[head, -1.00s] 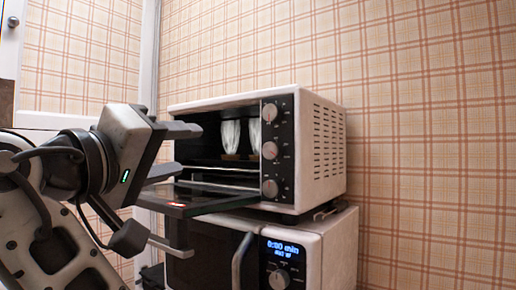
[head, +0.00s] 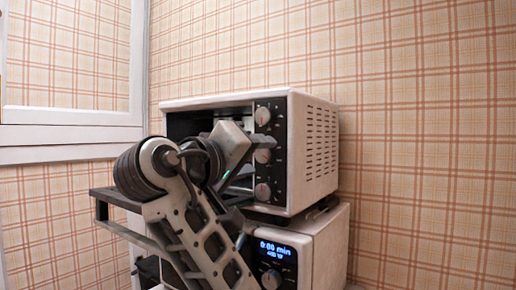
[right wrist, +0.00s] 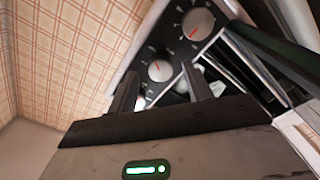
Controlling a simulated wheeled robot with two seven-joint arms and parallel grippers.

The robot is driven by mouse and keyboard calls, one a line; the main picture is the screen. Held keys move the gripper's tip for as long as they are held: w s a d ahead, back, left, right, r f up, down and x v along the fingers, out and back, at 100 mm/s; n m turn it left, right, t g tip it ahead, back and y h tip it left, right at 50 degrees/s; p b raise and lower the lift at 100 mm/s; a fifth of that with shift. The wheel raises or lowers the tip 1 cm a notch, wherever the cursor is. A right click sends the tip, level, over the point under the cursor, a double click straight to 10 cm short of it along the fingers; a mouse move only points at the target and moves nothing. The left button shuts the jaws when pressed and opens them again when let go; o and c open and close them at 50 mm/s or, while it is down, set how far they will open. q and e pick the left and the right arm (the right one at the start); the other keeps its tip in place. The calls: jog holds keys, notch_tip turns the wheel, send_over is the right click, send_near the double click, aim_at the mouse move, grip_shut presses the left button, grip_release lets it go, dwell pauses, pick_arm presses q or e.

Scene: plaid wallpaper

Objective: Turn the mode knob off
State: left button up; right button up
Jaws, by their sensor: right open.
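A white toaster oven (head: 312,150) has a column of three round silver knobs on its dark panel: the top knob (head: 263,116), the middle knob (head: 262,155) and the bottom knob (head: 262,191). No readable label shows which is the mode knob. My right gripper (head: 250,160) is in front of the oven, beside the middle knob and partly covering it. In the right wrist view, its open fingers (right wrist: 160,72) point at the panel, with one knob (right wrist: 158,71) seen between their tips and another knob (right wrist: 198,24) beyond. I cannot tell whether they touch. My left gripper is not in view.
The toaster oven stands on a white microwave (head: 322,245) with a lit blue display (head: 276,248) and a knob (head: 271,279). My right arm hides much of the oven's opening. A plaid wall (head: 420,140) is behind, and the space right of the oven is free.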

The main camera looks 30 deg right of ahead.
jog(key=shift+x, duration=0.8)
jog(key=c, duration=1)
jog(key=shift+o, duration=0.2)
